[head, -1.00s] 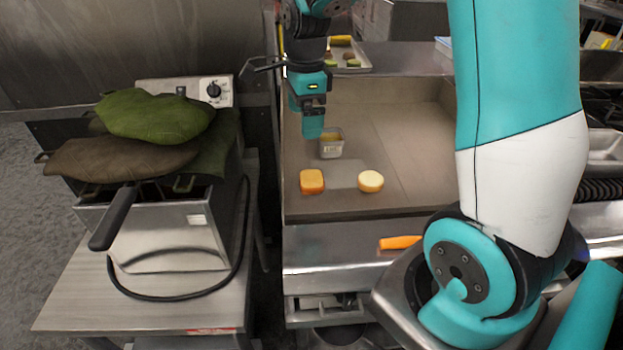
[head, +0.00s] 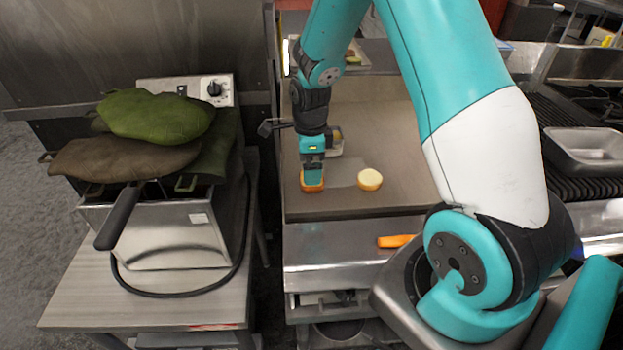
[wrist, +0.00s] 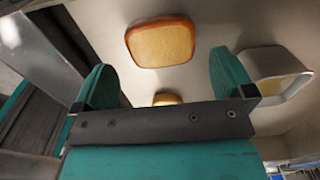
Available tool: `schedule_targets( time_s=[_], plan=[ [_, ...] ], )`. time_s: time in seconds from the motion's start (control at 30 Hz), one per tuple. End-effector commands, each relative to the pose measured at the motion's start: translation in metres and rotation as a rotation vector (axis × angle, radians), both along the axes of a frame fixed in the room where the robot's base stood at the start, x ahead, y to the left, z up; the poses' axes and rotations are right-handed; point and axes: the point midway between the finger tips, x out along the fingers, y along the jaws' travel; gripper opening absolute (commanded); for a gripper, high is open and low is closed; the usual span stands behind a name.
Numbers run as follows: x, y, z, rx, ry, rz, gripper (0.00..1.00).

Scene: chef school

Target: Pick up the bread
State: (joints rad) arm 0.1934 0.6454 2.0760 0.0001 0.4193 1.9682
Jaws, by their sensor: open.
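A squarish orange-brown bread piece (head: 312,188) lies on the flat griddle surface, near its front left. A rounder, paler bread-like piece (head: 369,180) lies a little to its right. My gripper (head: 312,177) points down at the squarish piece and hides part of it; I cannot tell whether it touches. In the wrist view, the teal fingers (wrist: 165,82) stand apart. A squarish browned piece (wrist: 160,42) shows beyond the fingertips, and a second piece (wrist: 167,98) shows in the gap, partly hidden by the gripper. I cannot match these two surely to the head view.
A small metal container (head: 337,148) stands just behind my gripper; it also shows in the wrist view (wrist: 275,75). An orange handle-like object (head: 396,241) is at the griddle's front. A fryer (head: 165,235) with green and brown mitts stands left. The griddle's right side is clear.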

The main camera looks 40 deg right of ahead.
Motion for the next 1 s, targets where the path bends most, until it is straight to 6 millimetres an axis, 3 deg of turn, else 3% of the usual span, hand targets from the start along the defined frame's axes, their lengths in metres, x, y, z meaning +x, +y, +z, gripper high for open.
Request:
schedule_targets(
  time_s=[0.23,0.53,0.57,0.7,0.73,1.0],
  plan=[
    [-0.001,-0.001,-0.036,0.001,0.005,0.000,1.00],
    [0.000,-0.001,-0.044,0.001,0.001,0.000,1.00],
    [0.000,-0.001,-0.044,0.001,0.001,0.000,0.98],
    [0.000,-0.001,-0.044,0.001,0.001,0.000,0.66],
    [0.000,-0.001,-0.044,0.001,0.001,0.000,0.62],
    [0.000,-0.001,-0.043,0.001,0.001,0.000,0.61]
  ],
)
